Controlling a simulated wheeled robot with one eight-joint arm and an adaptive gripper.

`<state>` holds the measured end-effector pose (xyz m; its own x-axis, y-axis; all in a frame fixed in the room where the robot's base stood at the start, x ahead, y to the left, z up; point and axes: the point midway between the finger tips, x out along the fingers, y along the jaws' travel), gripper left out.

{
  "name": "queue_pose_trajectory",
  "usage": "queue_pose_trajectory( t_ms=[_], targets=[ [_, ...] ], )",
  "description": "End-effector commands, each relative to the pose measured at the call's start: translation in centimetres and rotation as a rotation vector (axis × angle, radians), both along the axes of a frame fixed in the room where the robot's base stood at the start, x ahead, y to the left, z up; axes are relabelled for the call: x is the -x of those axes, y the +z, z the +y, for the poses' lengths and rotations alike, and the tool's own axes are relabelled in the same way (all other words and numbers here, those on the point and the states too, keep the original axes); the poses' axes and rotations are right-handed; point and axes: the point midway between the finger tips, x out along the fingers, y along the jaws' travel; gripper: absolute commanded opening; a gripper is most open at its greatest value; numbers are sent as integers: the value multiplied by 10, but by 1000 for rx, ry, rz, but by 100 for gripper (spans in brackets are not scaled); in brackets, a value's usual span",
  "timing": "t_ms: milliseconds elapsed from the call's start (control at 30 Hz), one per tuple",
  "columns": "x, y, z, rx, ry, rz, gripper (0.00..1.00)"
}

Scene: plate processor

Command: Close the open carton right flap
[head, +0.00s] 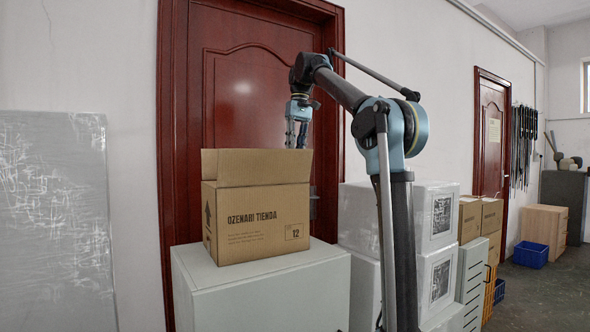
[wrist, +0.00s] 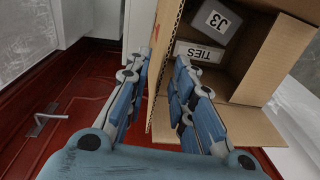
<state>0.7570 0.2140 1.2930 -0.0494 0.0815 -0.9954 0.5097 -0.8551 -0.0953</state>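The brown carton (head: 262,222) stands open on a white cabinet in the head view. A tall cardboard flap (head: 262,167) stands up along its top. In the wrist view the carton's open inside (wrist: 240,75) is at upper right, and a flap (wrist: 230,122) spreads outward at its lower edge, partly hidden behind the right finger. My gripper (head: 297,132) is above the carton's right end, at its far side. In the wrist view its two fingers (wrist: 164,68) are apart, with a cardboard edge showing between them. I cannot tell whether they touch it.
The white cabinet (head: 262,300) supports the carton. A red door (head: 235,80) with a handle (wrist: 45,120) is close behind. White wrapped boxes (head: 437,215) stand right.

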Motion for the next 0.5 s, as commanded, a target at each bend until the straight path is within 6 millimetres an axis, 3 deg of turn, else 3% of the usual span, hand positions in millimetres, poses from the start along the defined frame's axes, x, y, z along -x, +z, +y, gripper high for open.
queue_pose_trajectory(
  t_ms=[300,500],
  targets=[
    [3,-46,4,0,0,0,22],
    [3,-66,5,0,0,0,22]
  ],
)
